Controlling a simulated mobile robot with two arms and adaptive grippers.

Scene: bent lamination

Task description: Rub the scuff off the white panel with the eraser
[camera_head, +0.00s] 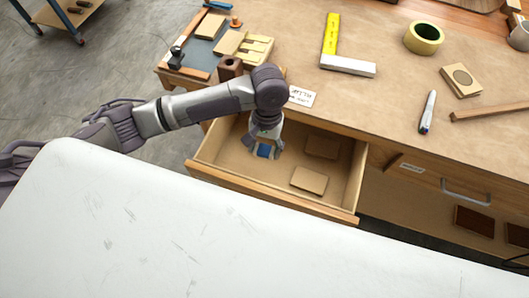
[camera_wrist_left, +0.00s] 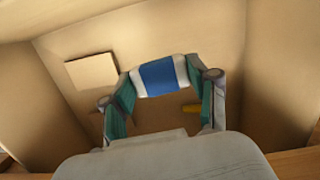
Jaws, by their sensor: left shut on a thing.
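The eraser, white with a blue sleeve, is between the fingertips of my left gripper (camera_head: 265,148), inside the open drawer (camera_head: 225,150). In the left wrist view the eraser (camera_wrist_left: 163,76) spans the two fingers of the left gripper (camera_wrist_left: 163,78), which is shut on it. Its blue sleeve shows in the middle with white at both ends. My right gripper is not in view.
The drawer walls surround the gripper. The bench above holds a yellow-and-white square (camera_head: 347,66), a tape roll (camera_head: 423,39), a marker (camera_head: 427,112) and a wooden block (camera_head: 461,80).

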